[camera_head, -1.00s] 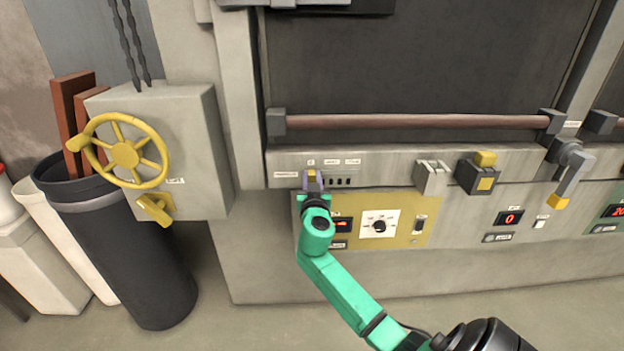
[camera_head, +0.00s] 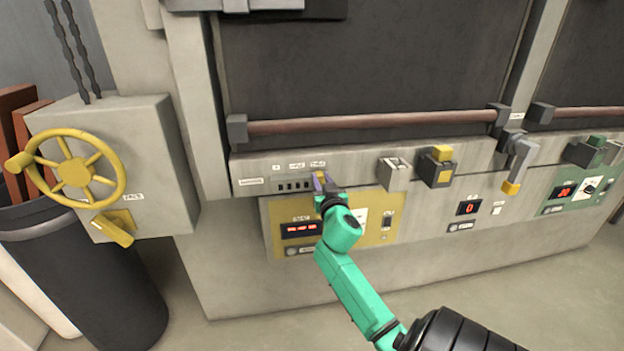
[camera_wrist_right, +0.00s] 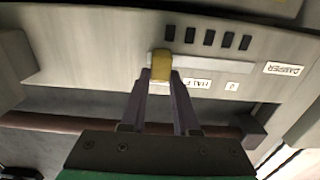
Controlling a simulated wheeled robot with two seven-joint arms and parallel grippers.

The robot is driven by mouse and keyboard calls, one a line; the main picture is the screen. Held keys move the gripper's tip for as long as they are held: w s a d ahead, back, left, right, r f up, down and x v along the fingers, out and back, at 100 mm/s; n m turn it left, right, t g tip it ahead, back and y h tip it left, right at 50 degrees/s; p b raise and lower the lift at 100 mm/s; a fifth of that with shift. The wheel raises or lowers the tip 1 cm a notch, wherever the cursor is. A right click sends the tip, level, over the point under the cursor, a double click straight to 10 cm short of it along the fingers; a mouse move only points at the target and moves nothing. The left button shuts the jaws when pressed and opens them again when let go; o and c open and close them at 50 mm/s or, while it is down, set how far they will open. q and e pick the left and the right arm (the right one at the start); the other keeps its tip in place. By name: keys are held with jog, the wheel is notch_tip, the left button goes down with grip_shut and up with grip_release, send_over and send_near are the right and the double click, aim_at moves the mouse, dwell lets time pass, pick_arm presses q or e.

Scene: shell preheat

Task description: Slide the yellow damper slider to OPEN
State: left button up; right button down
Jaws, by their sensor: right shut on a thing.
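The yellow damper slider (camera_wrist_right: 161,66) is between the fingertips of my right gripper (camera_wrist_right: 160,84) in the right wrist view. It stands at the left end of its pale track there, past the HALF label (camera_wrist_right: 197,82) and the 0 label (camera_wrist_right: 232,86). The DAMPER plate (camera_wrist_right: 284,69) is at the other end. In the head view my right gripper (camera_head: 321,183) is shut on the slider at the right end of the row of dark slots, just below the rightmost small label (camera_head: 318,164). The gripper mostly hides the slider there. My left gripper is out of view.
A brown handle bar (camera_head: 370,122) runs above the slider strip. A gold control panel (camera_head: 285,212) lies just below, partly behind my right arm. A grey latch (camera_head: 395,172) and a yellow-topped switch (camera_head: 437,168) stand to the right. A yellow handwheel (camera_head: 75,172) is at left.

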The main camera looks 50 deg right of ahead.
jog(key=shift+s+d+f, duration=0.1)
jog(key=c, duration=0.6)
grip_release()
jog(key=shift+d, duration=0.1)
jog(key=shift+c, duration=0.2)
jog(key=shift+s, duration=0.1)
jog(key=shift+s+a, duration=0.25)
jog(key=shift+a, duration=0.1)
jog(key=b+v, duration=0.1)
jog(key=v, duration=1.2)
jog(key=shift+s+a+b, duration=0.15)
jog(key=shift+s+b, duration=0.15)
